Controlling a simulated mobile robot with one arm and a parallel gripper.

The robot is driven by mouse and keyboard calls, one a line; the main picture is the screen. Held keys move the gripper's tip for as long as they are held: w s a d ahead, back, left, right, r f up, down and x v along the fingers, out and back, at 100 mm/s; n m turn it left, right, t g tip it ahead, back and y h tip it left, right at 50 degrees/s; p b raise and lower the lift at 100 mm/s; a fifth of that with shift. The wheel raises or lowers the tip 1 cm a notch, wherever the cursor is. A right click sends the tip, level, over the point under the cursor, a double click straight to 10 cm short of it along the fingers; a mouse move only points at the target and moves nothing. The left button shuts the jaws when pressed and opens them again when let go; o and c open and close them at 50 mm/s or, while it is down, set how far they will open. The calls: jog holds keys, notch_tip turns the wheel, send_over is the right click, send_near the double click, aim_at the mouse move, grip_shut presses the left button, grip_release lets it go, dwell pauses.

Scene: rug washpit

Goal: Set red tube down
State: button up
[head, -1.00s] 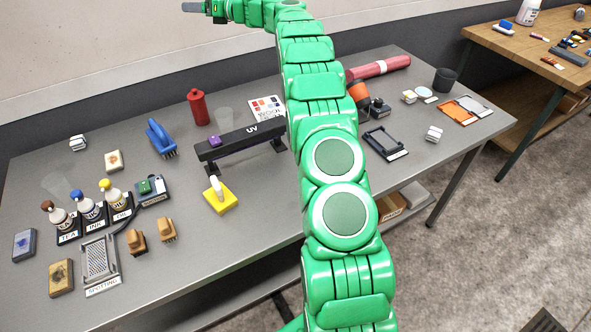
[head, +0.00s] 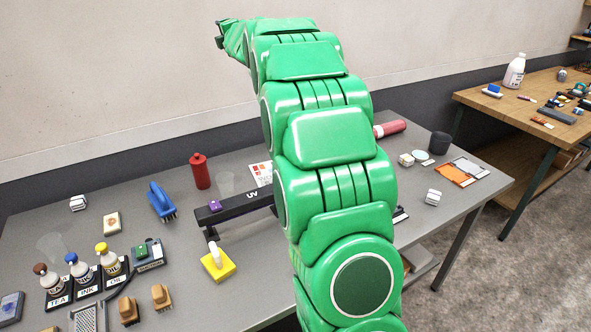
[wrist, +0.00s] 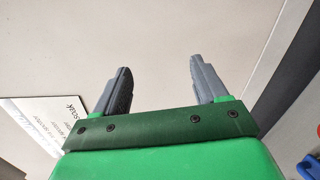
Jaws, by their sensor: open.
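The red tube (head: 390,128) lies on the grey table toward its back right edge. My arm hides its left part in the head view. My gripper (wrist: 160,75) is open in the wrist view, with its two grey fingers spread and nothing between them. It is away from the tube, which does not show in the wrist view. In the head view my arm reaches up to the upper left, and the fingers cannot be made out there.
The grey table (head: 285,300) holds a black UV bar (head: 236,208), a red bottle (head: 200,171), a blue brush (head: 161,200), a yellow block (head: 218,264) and a dark cup (head: 439,143). A wooden table (head: 480,97) stands at the right. My arm covers the table's middle.

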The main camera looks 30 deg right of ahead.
jog(key=s+a+f+m+g+h, duration=0.1)
jog(key=s+f+m+g, duration=0.25)
jog(key=s, duration=0.65)
jog(key=s+f+m+g+h, duration=0.1)
jog(key=s+f+m+g, duration=0.3)
jog(key=s, duration=0.5)
jog(key=s+a+f+m+g+h, duration=0.15)
jog(key=s+f+m, duration=0.35)
jog(key=s, duration=0.5)
jog(key=s+a+f+m+g+y, duration=0.1)
jog(key=s+a+f+m+g, duration=0.1)
jog(key=s, duration=1.1)
jog(key=s+a+f+m+g+y, duration=0.1)
jog(key=s+a+f+m+g, duration=0.2)
jog(key=s, duration=1.1)
jog(key=s+a+f+m+g+y, duration=0.2)
jog(key=s+a+f+g, duration=0.3)
jog(key=s, duration=0.9)
notch_tip(320, 180, down, 3)
jog(key=a, duration=0.2)
jog(key=shift+s+a+f, duration=0.15)
jog(key=shift+a+f, duration=0.05)
jog(key=shift+a, duration=0.15)
